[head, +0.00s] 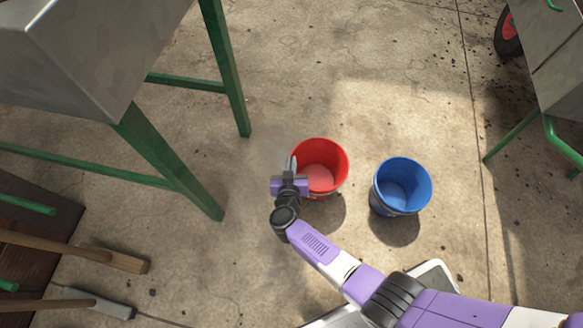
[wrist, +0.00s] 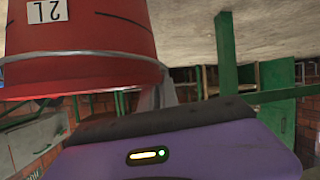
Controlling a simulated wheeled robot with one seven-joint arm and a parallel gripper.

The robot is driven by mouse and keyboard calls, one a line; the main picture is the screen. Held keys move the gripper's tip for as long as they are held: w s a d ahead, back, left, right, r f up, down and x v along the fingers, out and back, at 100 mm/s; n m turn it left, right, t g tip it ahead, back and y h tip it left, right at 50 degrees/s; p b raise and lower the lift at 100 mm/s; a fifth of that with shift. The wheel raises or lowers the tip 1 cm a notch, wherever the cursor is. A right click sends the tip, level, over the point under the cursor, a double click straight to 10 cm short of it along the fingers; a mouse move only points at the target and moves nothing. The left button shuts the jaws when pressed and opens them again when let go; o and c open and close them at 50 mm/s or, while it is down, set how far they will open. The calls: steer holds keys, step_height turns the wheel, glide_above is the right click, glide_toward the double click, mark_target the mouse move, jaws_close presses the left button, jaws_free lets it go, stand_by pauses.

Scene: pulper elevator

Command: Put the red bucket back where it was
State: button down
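The red bucket (head: 333,150) stands upright with its open top up in the head view, and looks empty. My gripper (head: 291,165) is at its left rim, pointing away from my base. In the wrist view, which is upside down, the red bucket (wrist: 95,60) fills the upper left, with a "2L" label and its rim low in the picture. A grey finger (wrist: 160,95) shows close beside the bucket's edge. Whether the fingers pinch the rim or only sit beside it, I cannot tell. The bucket's base is hidden.
A blue bucket (head: 400,184) stands just right of the red one. Green-legged metal machinery (head: 165,150) is at left, and another machine (head: 560,80) at right. Tools with wooden handles (head: 75,247) lie at lower left. The concrete floor (head: 350,60) beyond the buckets is clear.

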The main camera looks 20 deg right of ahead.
step_height(320, 180, down, 2)
steer(key=shift+f+b, duration=0.1)
steer(key=shift+b, duration=0.45)
steer(key=c, duration=1.6)
jaws_free()
steer(key=shift+f, duration=0.1)
steer(key=p+v, duration=0.8)
steer(key=v, duration=0.4)
